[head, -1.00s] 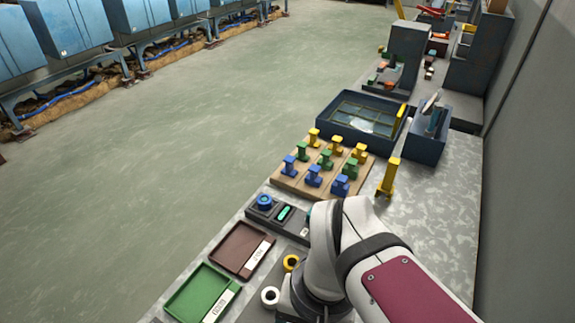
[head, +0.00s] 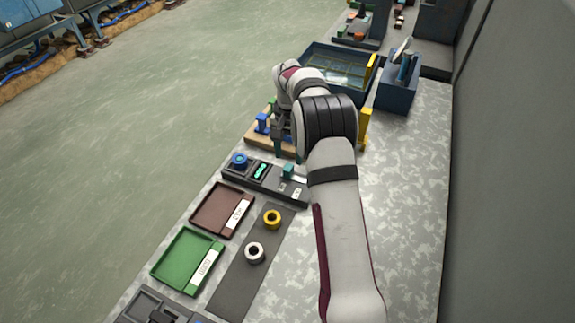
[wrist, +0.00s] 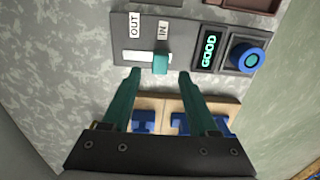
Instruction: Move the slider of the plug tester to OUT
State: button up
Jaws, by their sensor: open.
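The plug tester (head: 233,181) is a dark box on the bench, with a blue round socket piece (wrist: 247,57) and a green lit display reading GOOD (wrist: 209,50). Its teal slider (wrist: 161,63) stands at the IN label (wrist: 162,30), at one end of a pale slot. The OUT label (wrist: 134,25) is to the left in the wrist view. The slider also shows in the head view (head: 288,170). My gripper (wrist: 158,73) is open, its two teal fingers pointing toward the tester, one fingertip to each side of the slider. Whether the fingers touch it, I cannot tell.
A wooden board (wrist: 150,103) with blue plug pieces lies close under my fingers. A brown tray (head: 212,208) and a green tray (head: 181,258) stand nearby. A yellow ring (head: 272,219) and a white ring (head: 254,253) lie on a dark strip.

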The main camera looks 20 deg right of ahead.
aim_at(288, 167)
notch_tip(288, 167, down, 6)
jog(key=shift+c, duration=0.3)
grip_shut()
dwell(1.3)
